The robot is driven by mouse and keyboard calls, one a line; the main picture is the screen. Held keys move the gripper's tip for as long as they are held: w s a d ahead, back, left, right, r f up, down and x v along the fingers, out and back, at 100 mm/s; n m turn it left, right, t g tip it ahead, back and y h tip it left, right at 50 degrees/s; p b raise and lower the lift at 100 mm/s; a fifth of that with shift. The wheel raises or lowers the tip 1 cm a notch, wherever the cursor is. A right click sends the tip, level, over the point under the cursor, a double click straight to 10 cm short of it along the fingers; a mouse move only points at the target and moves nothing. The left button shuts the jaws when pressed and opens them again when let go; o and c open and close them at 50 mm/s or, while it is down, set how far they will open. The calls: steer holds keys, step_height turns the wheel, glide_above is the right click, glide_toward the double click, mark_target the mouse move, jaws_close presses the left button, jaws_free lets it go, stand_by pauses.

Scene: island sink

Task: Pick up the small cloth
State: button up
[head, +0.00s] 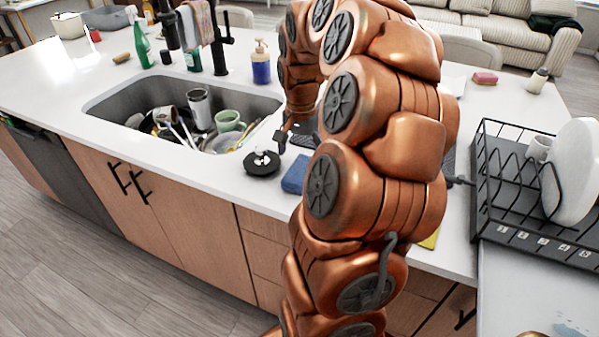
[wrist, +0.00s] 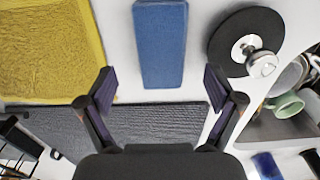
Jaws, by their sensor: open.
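A yellow cloth (wrist: 55,50) lies flat on the white counter at the upper left of the wrist view. In the head view only a corner of the yellow cloth (head: 430,240) shows, the rest hidden behind my arm. My gripper (wrist: 159,88) is open and empty, with its fingers spread apart. It points down over the counter, and the cloth lies to the left of its fingers in the wrist view. In the head view my gripper (head: 282,138) shows partly, near the sink's right end.
A blue sponge-like block (wrist: 160,45) lies between the cloth and a black round sink stopper (wrist: 246,42). A dark textured mat (wrist: 150,122) lies below the gripper. The sink (head: 110,105) holds dishes. A black dish rack (head: 500,190) with plates stands at right.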

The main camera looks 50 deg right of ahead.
mark_target(300, 167)
steer(key=shift+w+a+f+p, duration=0.1)
steer(key=shift+f+p, duration=0.85)
steer(key=shift+f, duration=1.55)
steer(key=c, duration=1.2)
steer(key=shift+c, duration=0.2)
steer(key=shift+w+r+b, duration=0.1)
steer(key=shift+r+b, duration=0.65)
steer(key=shift+r, duration=0.75)
steer(key=shift+s+r, duration=0.2)
steer(key=shift+r, duration=0.05)
steer(key=s+b, duration=0.1)
steer(key=s, duration=0.4)
steer(key=s+a+r+b, duration=0.1)
steer(key=s+b, duration=0.1)
steer(key=s, duration=0.3)
steer(key=s+a+b, duration=0.1)
steer(key=s, duration=0.4)
steer(key=shift+s+a+r, duration=0.15)
steer(key=shift+s+r, duration=0.15)
